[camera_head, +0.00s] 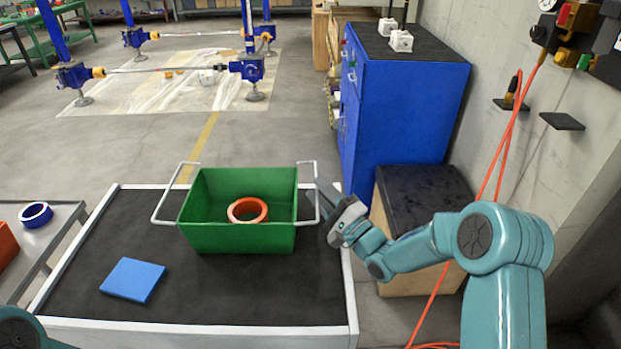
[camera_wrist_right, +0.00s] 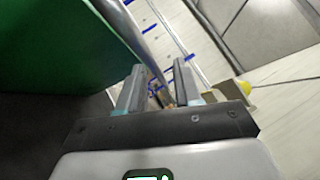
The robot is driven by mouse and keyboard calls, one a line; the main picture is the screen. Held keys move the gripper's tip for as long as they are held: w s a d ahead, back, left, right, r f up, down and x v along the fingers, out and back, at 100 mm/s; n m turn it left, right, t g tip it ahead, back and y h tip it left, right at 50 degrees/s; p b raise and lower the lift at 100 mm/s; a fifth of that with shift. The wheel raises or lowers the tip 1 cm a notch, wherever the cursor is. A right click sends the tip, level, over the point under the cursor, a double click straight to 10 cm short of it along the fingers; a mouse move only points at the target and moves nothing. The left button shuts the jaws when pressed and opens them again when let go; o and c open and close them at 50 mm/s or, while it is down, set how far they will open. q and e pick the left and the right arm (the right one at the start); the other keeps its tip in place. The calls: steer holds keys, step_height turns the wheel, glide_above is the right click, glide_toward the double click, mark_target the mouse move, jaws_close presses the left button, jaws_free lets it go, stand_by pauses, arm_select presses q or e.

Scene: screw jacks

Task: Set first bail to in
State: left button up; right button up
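A green crate (camera_head: 237,238) stands on a black-topped bench, with an orange ring (camera_head: 248,210) inside. It has two thin white bails. The left bail (camera_head: 166,192) swings outward to the left of the crate. The right bail (camera_head: 316,180) sticks out on the crate's right side. I cannot tell which is the first bail. My right gripper (camera_head: 328,203) is at the right bail. In the right wrist view its fingers (camera_wrist_right: 160,88) are apart, with the grey bail rod (camera_wrist_right: 146,55) running between them; contact is unclear. The crate wall (camera_wrist_right: 45,45) is beside it. My left gripper is out of view.
A blue flat block (camera_head: 133,280) lies on the bench (camera_head: 235,300) at front left. A side table at left holds a blue ring (camera_head: 36,214). A blue cabinet (camera_head: 405,110) and a black-topped wooden box (camera_head: 425,190) stand right of the bench. Orange cables (camera_head: 505,150) hang at right.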

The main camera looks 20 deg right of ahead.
steer(key=shift+x, duration=1.65)
jaws_close()
